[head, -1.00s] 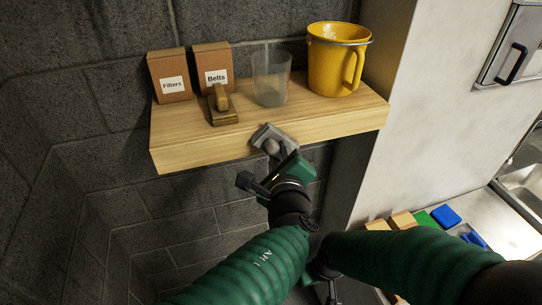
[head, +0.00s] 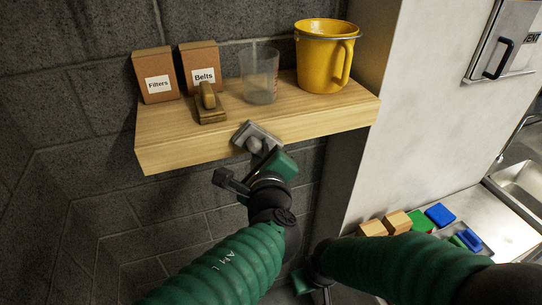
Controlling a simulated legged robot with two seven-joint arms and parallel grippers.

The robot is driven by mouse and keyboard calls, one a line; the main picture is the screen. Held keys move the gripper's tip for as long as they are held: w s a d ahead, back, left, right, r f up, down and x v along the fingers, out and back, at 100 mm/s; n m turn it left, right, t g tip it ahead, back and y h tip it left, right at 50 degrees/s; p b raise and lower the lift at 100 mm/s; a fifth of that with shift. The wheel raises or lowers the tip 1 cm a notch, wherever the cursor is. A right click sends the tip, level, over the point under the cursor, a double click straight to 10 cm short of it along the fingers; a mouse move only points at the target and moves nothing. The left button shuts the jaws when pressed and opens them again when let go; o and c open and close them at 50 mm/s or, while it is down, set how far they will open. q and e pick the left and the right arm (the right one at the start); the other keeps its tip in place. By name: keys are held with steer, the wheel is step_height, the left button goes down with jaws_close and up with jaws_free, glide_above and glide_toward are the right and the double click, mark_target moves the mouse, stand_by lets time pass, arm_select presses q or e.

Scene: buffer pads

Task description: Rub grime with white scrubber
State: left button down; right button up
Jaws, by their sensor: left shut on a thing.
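My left gripper (head: 258,150) is shut on the knob of a pale grey-white scrubber (head: 262,131) with a flat pad. The scrubber is at the front edge of the wooden shelf (head: 190,149), tilted; I cannot tell whether it touches the wood. My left gripper partly covers it. My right gripper (head: 325,294) is low at the bottom edge, mostly hidden by its own arm and the frame edge, so its jaws cannot be made out. I cannot make out any grime.
The shelf holds a Filters box (head: 157,85), a Belts box (head: 203,76), a brown scrubber (head: 209,106), a clear beaker (head: 259,76) and a yellow pitcher (head: 322,60). Wooden blocks (head: 397,221) and blue pads (head: 440,214) lie on the counter by a sink (head: 522,181).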

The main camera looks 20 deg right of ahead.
arm_select(q)
steer(key=shift+r, duration=0.1)
steer(key=s+b, duration=0.1)
steer(key=s, duration=0.5)
steer(key=shift+w, duration=0.1)
steer(key=s+b, duration=0.1)
steer(key=s, duration=0.2)
stand_by(0.5)
steer(key=shift+w, duration=0.15)
